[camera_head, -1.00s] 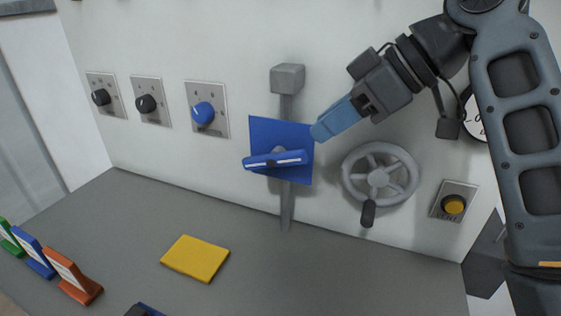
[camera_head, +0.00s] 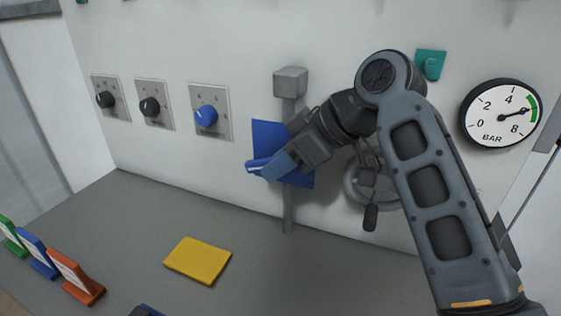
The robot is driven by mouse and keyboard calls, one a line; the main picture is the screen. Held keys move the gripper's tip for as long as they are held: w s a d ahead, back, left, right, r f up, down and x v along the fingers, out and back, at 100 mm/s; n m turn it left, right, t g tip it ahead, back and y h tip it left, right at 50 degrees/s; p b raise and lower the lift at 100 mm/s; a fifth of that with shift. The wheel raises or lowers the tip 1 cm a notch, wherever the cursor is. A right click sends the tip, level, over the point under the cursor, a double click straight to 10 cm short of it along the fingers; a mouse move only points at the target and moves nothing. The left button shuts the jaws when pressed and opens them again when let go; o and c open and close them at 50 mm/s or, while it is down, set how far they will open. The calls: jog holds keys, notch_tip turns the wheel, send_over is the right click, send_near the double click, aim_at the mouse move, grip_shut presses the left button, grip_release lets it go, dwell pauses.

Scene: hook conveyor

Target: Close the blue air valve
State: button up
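The blue air valve has a blue square plate (camera_head: 269,133) on a vertical grey pipe against the white wall. Its blue lever handle (camera_head: 256,164) shows only at its left end; the rest is hidden behind my gripper. My gripper (camera_head: 268,170) has light blue fingers and overlaps the lever in the picture, at or in front of it. I cannot tell whether the fingers touch the lever, or whether they are open or shut. The lever was lying about level across the pipe when it showed in full.
A grey handwheel (camera_head: 365,185) is partly behind my arm. Black and blue knobs (camera_head: 206,116) are on the left wall. A yellow pad (camera_head: 198,260) and several coloured cards (camera_head: 76,277) lie or stand on the grey counter.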

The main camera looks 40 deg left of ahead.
jog(key=shift+c, duration=0.2)
grip_shut()
jog(key=y+b, duration=0.1)
jog(key=f+y+b, duration=0.1)
jog(key=shift+g+y, duration=0.3)
jog(key=shift+g, duration=0.1)
jog(key=shift+r+y+b, duration=0.3)
jog(key=shift+y+b, duration=0.3)
jog(key=shift+y, duration=0.1)
jog(key=shift+r, duration=0.1)
jog(key=shift+o, duration=0.2)
grip_release()
